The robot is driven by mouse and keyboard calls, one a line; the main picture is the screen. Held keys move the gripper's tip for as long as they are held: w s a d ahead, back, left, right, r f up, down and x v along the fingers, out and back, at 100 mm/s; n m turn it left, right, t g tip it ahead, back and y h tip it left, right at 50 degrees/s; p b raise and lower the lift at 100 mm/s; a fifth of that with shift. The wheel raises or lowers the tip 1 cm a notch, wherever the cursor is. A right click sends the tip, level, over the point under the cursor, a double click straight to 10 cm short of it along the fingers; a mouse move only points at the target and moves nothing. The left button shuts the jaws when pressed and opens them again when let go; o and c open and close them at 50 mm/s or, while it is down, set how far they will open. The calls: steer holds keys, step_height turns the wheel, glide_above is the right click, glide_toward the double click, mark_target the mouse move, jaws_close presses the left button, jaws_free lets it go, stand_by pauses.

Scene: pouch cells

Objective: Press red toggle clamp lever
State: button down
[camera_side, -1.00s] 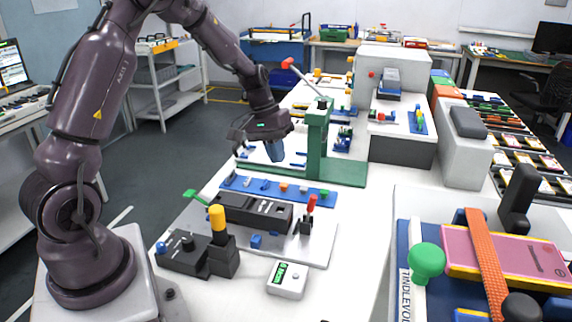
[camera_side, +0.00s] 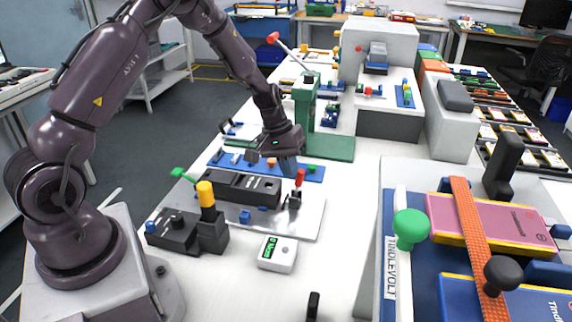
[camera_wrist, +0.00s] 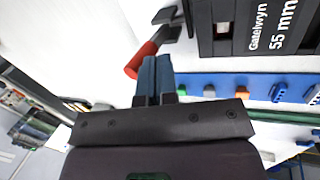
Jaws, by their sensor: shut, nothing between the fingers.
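The red toggle clamp lever (camera_side: 300,178) stands up from its dark clamp base (camera_side: 293,199) on the right part of a grey plate. In the wrist view the red lever (camera_wrist: 141,60) slants beside my fingertips, just left of them, with its dark clamp (camera_wrist: 168,22) above. My gripper (camera_side: 289,166) points down with its blue-grey fingers shut and empty, close behind the lever. In the wrist view my gripper's fingers (camera_wrist: 155,72) lie together. I cannot tell whether they touch the lever.
A black block (camera_side: 242,188) lies left of the clamp on the plate. A blue strip (camera_side: 225,163) with coloured pieces lies behind it. A yellow-topped post (camera_side: 206,195) and a white display box (camera_side: 278,254) stand nearer. A green press stand (camera_side: 303,110) rises behind my gripper.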

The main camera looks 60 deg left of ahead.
steer(key=shift+w+d+g+y, duration=0.2)
steer(key=shift+g+y, duration=0.1)
